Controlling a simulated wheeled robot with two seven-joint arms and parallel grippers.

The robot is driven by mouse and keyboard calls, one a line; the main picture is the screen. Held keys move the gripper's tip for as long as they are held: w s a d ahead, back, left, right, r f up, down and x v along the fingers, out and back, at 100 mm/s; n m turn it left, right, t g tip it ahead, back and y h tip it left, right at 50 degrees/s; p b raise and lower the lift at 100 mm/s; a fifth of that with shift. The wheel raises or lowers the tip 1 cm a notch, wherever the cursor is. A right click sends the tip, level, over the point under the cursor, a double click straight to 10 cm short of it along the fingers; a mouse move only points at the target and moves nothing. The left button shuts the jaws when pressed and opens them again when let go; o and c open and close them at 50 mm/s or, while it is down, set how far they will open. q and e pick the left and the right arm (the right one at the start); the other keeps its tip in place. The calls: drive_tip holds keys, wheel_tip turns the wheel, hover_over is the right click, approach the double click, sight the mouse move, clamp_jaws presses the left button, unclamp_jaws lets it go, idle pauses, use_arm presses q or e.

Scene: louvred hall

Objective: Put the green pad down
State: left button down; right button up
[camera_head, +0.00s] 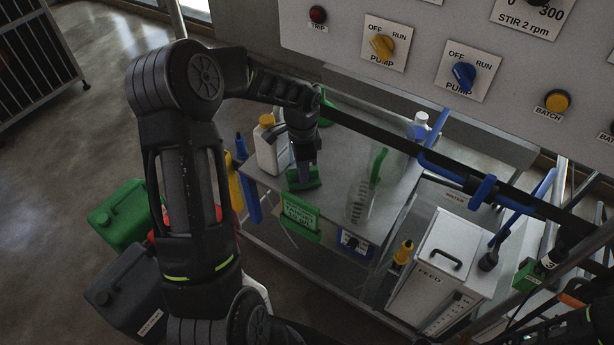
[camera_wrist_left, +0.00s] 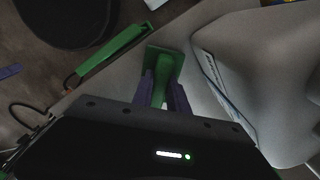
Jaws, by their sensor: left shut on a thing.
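The green pad (camera_head: 304,179) is a small flat block with a raised green grip. My left gripper (camera_head: 304,160) points down and is shut on that grip, over the grey table top (camera_head: 345,172). Whether the pad touches the table or hangs just above it, I cannot tell. In the left wrist view the pad (camera_wrist_left: 164,62) sits between the dark fingers (camera_wrist_left: 163,95) of the left gripper, which hide part of its grip. My right gripper cannot be made out.
A white jug with a yellow cap (camera_head: 268,150) stands close left of the pad. A green sign (camera_head: 300,216) hangs at the table's front edge. A clear beaker (camera_head: 360,200) stands to the right. A control panel (camera_head: 440,30) overhangs behind. The table between pad and beaker looks clear.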

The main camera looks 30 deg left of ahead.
use_arm(q)
drive_tip(key=shift+f, duration=0.5)
drive_tip(key=shift+d+r, duration=0.1)
drive_tip(key=c, duration=1.3)
unclamp_jaws()
